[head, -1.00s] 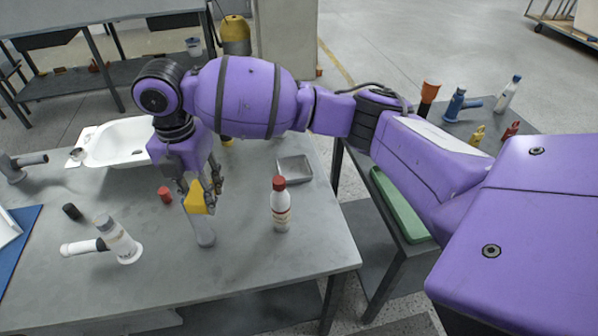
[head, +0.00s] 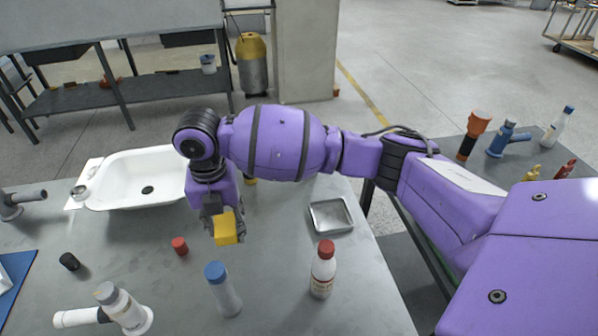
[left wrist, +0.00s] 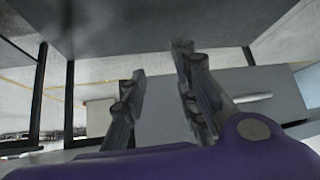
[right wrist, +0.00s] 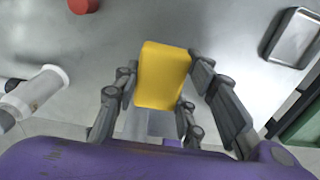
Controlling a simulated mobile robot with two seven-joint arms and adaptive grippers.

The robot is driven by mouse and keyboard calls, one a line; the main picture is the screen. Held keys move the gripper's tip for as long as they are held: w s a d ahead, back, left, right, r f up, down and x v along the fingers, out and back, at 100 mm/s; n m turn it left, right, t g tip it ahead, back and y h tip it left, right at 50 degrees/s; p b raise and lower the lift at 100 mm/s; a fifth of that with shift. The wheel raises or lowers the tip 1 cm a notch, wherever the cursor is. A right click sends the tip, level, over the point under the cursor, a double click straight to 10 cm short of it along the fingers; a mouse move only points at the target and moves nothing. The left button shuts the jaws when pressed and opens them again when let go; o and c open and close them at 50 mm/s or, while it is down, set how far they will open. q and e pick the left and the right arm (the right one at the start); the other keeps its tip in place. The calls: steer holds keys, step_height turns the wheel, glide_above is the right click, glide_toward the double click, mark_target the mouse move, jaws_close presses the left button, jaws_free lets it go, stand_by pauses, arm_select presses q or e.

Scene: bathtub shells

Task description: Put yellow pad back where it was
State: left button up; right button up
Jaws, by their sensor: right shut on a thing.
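The yellow pad (head: 226,228) is a small block held in my right gripper (head: 222,222), above the grey table (head: 300,285). In the right wrist view the yellow pad (right wrist: 162,75) sits between the fingers of my right gripper (right wrist: 155,95), which are shut on it. My left gripper (left wrist: 160,85) shows only in the left wrist view. Its fingers are apart with nothing between them.
A blue-capped bottle (head: 222,290) and a red-capped bottle (head: 323,270) stand in front. A metal tray (head: 331,214), a red cap (head: 180,245), a black cap (head: 69,261) and a white basin (head: 140,178) are nearby.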

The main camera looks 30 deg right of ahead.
mark_target(264, 229)
steer(key=w+d+f, duration=0.1)
steer(key=d+f, duration=0.1)
steer(key=d, duration=0.1)
steer(key=w+d+f, duration=0.2)
steer(key=d, duration=0.1)
steer(key=w+d+f, duration=0.1)
steer(key=d+f, duration=0.2)
steer(key=shift+w, duration=0.4)
steer(key=shift+w+d+f, duration=0.3)
steer(key=shift+d+f, duration=0.15)
steer(key=shift+f, duration=0.25)
steer(key=shift+w+d+f, duration=0.1)
steer(key=shift+f, duration=1.45)
steer(key=shift+f, duration=0.15)
steer(key=o, duration=1.1)
